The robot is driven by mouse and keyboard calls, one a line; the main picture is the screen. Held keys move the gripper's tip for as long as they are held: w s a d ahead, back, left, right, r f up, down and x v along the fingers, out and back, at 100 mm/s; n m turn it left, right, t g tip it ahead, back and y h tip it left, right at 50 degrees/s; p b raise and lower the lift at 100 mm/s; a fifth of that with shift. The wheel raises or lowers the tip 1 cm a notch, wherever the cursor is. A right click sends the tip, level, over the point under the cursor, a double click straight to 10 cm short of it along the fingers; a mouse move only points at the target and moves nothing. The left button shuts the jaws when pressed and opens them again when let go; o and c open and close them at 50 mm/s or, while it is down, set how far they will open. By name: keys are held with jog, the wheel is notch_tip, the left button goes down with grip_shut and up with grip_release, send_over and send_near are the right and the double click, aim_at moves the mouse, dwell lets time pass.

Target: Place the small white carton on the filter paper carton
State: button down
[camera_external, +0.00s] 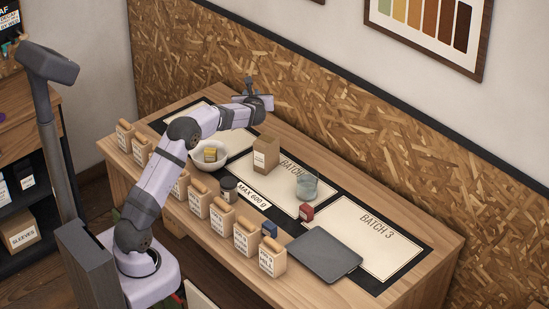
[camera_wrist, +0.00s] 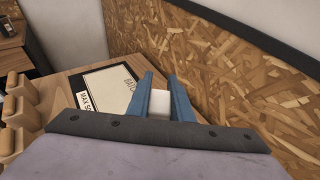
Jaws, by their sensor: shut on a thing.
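My gripper (camera_external: 249,88) is at the back of the table, above its far left part. In the wrist view its two blue fingers (camera_wrist: 160,92) are closed on the small white carton (camera_wrist: 159,107). In the external view I cannot clearly make out this carton behind the arm's end. A brown carton with a white label (camera_external: 266,153), probably the filter paper carton, stands upright near the middle of the table, to the right of and nearer than my gripper. Its label is too small to read. Its top looks bare.
A white bowl (camera_external: 207,158) holding a yellow thing stands left of the brown carton. A glass (camera_external: 307,186), a red box (camera_external: 306,212), a dark jar (camera_external: 228,189) and a grey tablet-like slab (camera_external: 324,254) are nearby. Several labelled blocks line the front edge. The chipboard wall (camera_wrist: 235,75) is close behind.

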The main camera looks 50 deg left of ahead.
notch_tip(320, 180, down, 11)
jog(key=w+d+m+t+h+p, duration=0.1)
jog(key=w+d, duration=0.1)
dwell(0.9)
jog(key=shift+f, duration=0.1)
jog(key=c, duration=1.6)
grip_release()
jog(key=shift+s+d+r, duration=0.1)
jog(key=shift+r, duration=0.2)
jog(key=shift+s+d, duration=0.2)
jog(key=b+v, duration=0.4)
jog(key=v, duration=0.7)
jog(key=shift+s, duration=0.2)
